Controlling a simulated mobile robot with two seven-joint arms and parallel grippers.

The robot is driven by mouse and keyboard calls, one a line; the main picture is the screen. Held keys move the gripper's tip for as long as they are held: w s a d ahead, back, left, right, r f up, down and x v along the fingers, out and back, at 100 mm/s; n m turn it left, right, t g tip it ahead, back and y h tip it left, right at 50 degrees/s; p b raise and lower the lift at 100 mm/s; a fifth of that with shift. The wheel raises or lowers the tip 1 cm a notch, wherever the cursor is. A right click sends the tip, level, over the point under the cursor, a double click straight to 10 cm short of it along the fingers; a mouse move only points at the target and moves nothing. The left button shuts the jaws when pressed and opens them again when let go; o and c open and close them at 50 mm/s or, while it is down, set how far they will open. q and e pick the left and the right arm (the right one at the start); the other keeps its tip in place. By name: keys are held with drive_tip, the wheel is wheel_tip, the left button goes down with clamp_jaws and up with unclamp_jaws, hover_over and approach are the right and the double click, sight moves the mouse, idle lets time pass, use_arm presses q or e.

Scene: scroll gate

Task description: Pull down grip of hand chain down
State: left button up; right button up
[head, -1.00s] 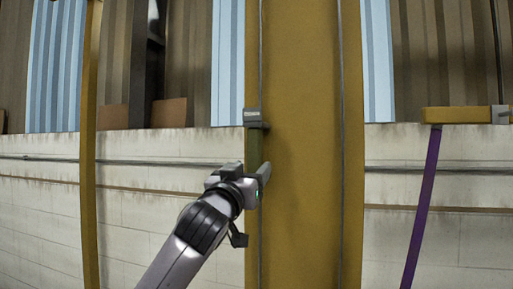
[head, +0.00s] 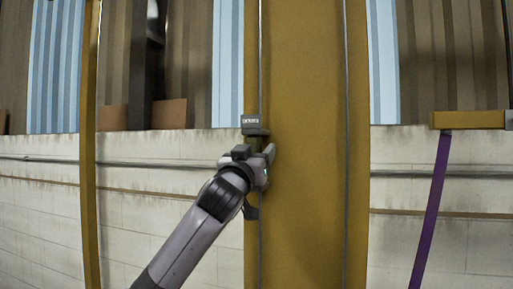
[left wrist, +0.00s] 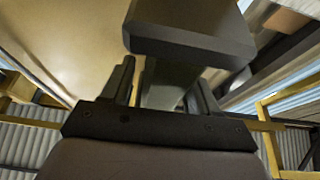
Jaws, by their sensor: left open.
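The grip of the hand chain has a dark grey block (head: 251,122) with a pale label, in front of the wide yellow column. A narrower greenish stem (head: 253,143) shows below the block. A thin chain line (head: 261,60) runs up from the grip. My left gripper (head: 264,158) is open just under the block, at the stem. In the left wrist view the dark block (left wrist: 190,35) fills the top, and the grey stem (left wrist: 163,92) lies between the spread fingers of my left gripper (left wrist: 163,80). I cannot tell whether they touch it. My right gripper is out of view.
The wide yellow column (head: 305,220) stands directly behind the grip, with a second thin line (head: 346,150) along its right side. A yellow post (head: 88,200) stands at left. A purple strap (head: 430,210) hangs from a yellow bar (head: 468,120) at right.

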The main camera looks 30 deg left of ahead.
use_arm(q)
drive_tip(key=shift+w+r, duration=0.1)
drive_tip(key=shift+w, duration=0.15)
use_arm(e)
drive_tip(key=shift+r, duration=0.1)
